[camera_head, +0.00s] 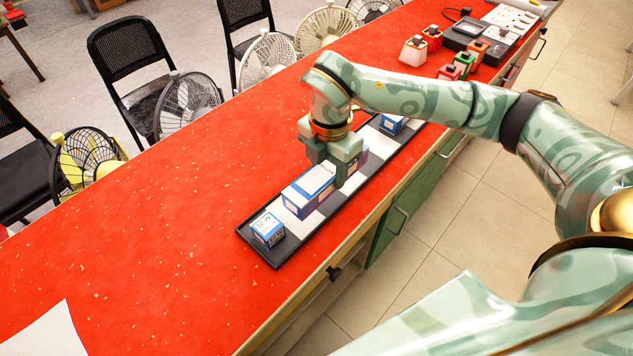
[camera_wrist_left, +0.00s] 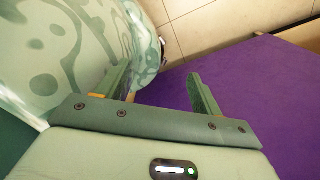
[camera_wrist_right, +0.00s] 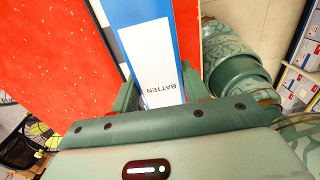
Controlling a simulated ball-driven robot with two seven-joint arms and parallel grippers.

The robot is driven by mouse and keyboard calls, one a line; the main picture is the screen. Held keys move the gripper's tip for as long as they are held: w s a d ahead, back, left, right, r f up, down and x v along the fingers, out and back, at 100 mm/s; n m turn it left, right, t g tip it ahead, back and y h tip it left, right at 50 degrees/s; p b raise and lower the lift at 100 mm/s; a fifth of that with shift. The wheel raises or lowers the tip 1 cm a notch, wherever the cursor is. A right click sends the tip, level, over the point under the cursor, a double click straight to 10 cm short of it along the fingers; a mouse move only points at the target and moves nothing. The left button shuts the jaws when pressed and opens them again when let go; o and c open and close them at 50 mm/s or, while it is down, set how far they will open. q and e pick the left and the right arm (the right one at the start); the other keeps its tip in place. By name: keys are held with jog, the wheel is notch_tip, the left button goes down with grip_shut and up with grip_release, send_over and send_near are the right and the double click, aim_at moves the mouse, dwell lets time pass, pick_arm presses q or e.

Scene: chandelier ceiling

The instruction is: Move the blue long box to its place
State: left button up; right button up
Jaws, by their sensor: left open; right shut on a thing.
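The blue long box (camera_head: 308,190) has white panels and lies lengthwise over the middle of a long black tray (camera_head: 308,238). My right gripper (camera_head: 333,165) is shut on it from above and hides part of it. I cannot tell whether its underside touches the tray. In the right wrist view the box (camera_wrist_right: 150,50), marked "BATTEN", sits between the fingers of my right gripper (camera_wrist_right: 158,82). My left gripper (camera_wrist_left: 162,85) shows only in the left wrist view, open and empty, with a purple surface and floor tiles beyond.
A small blue-and-white box (camera_head: 268,229) stands in the tray's near end, and another blue box (camera_head: 391,124) stands toward its far end. Small red, green and orange containers (camera_head: 452,66) stand farther along the red counter (camera_head: 150,235). Fans (camera_head: 188,103) and chairs line its far side.

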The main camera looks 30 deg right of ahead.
aim_at(322, 172)
jog(key=w+f, duration=0.1)
jog(key=w+f+b, duration=0.1)
jog(key=f, duration=0.1)
jog(key=w+d+f, duration=0.1)
jog(key=f, duration=0.1)
jog(key=shift+w+f+b, duration=0.2)
jog(key=shift+w+b, duration=0.1)
jog(key=shift+w+a+f, duration=0.25)
jog(key=shift+w+a, duration=0.1)
jog(key=shift+a, duration=0.1)
jog(key=f+b, duration=0.1)
jog(key=f, duration=0.2)
jog(key=shift+d+f, duration=0.15)
jog(key=shift+d, duration=0.05)
jog(key=shift+r, duration=0.2)
jog(key=shift+a, duration=0.1)
jog(key=o, duration=1.2)
jog(key=shift+c, duration=0.2)
pick_arm(q)
jog(key=f, duration=0.1)
jog(key=a+f, duration=0.1)
jog(key=f, duration=0.1)
jog(key=shift+f, duration=0.25)
